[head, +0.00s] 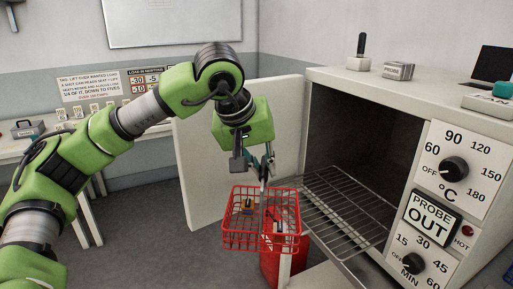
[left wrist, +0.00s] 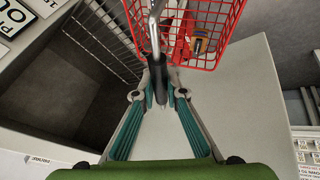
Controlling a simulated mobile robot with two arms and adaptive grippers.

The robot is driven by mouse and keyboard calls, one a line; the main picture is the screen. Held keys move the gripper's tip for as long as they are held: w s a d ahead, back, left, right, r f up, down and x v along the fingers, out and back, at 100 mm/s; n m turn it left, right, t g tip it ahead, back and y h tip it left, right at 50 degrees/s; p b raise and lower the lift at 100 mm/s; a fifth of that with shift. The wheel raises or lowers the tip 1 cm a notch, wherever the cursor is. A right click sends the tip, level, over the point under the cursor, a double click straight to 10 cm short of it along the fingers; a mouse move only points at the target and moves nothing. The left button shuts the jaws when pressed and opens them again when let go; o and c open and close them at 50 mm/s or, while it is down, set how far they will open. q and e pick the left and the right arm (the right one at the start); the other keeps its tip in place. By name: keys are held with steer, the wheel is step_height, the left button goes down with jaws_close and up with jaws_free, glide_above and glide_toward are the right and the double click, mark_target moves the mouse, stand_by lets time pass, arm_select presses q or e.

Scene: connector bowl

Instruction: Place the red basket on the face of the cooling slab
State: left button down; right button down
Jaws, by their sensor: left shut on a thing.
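The red wire basket (head: 240,245) hangs in the air left of the oven's wire rack, with small objects inside. My left gripper (head: 266,168) is above it, shut on its upright grey handle. In the left wrist view, the left gripper (left wrist: 160,88) closes on the handle, and part of the red basket (left wrist: 222,12) shows at the top. I cannot clearly identify the cooling slab. A pale surface (head: 318,279) lies low below the rack and may be part of it. My right gripper is not in view.
The oven (head: 440,185) at right is open, its wire rack (head: 335,205) reaching out near the basket. A pale upright panel (head: 195,165) stands behind the gripper. A red object (head: 270,268) sits below the basket. A bench (head: 30,150) with cards is at left.

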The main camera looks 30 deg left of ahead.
arm_select(q)
steer(key=s+d+f+m+h, duration=0.1)
steer(key=f+m, duration=0.1)
steer(key=s+d+f+m+h, duration=0.1)
steer(key=d+f+m, duration=0.1)
steer(key=s+d+f+m+g+h, duration=0.1)
steer(key=s+d+f+m, duration=0.1)
steer(key=shift+s+f, duration=0.1)
steer(key=shift+f, duration=0.05)
steer(key=shift+a, duration=0.1)
